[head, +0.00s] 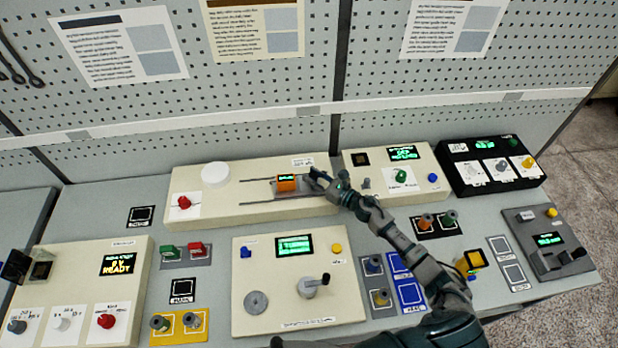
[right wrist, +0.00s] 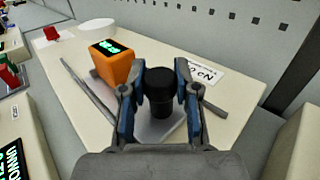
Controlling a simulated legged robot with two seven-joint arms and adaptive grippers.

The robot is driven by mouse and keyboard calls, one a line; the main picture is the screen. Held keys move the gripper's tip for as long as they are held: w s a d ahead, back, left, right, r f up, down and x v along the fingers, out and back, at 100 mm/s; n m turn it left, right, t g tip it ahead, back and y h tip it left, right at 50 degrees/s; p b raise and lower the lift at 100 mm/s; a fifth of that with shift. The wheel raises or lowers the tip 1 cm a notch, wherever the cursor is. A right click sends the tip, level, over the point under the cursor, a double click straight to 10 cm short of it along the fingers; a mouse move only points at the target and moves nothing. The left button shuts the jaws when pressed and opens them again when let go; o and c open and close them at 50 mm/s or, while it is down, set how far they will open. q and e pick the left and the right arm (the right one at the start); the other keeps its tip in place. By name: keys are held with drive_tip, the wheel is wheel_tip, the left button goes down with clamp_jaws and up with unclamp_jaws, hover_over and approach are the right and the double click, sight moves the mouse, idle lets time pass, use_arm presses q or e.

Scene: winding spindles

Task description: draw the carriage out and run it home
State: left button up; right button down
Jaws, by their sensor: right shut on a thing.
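The carriage is an orange block (head: 286,184) with a small green display, on a grey plate set on the rails of a long cream unit (head: 215,212). In the right wrist view the orange block (right wrist: 116,68) stands left of my fingers. My right gripper (head: 319,181) reaches in from the right to the plate's right end. In the right wrist view my right gripper (right wrist: 161,78) is shut on the carriage's black upright knob (right wrist: 162,95). The knob is mostly hidden in the head view. My left gripper cannot be made out.
A red knob (head: 184,202) and a white round disc (head: 215,174) are at the unit's left end. A cream box with a green display (head: 403,154) stands to the right. A crank panel (head: 310,284) is in front. The rails left of the carriage look clear.

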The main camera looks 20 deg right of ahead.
drive_tip(key=c, duration=0.8)
unclamp_jaws()
drive_tip(key=shift+w+r, duration=0.15)
drive_tip(key=shift+r, duration=0.25)
drive_tip(key=shift+c, duration=0.2)
use_arm(q)
drive_tip(key=shift+a, duration=0.15)
use_arm(e)
drive_tip(key=shift+f, duration=0.2)
drive_tip(key=shift+f, duration=0.1)
drive_tip(key=v, duration=1.2)
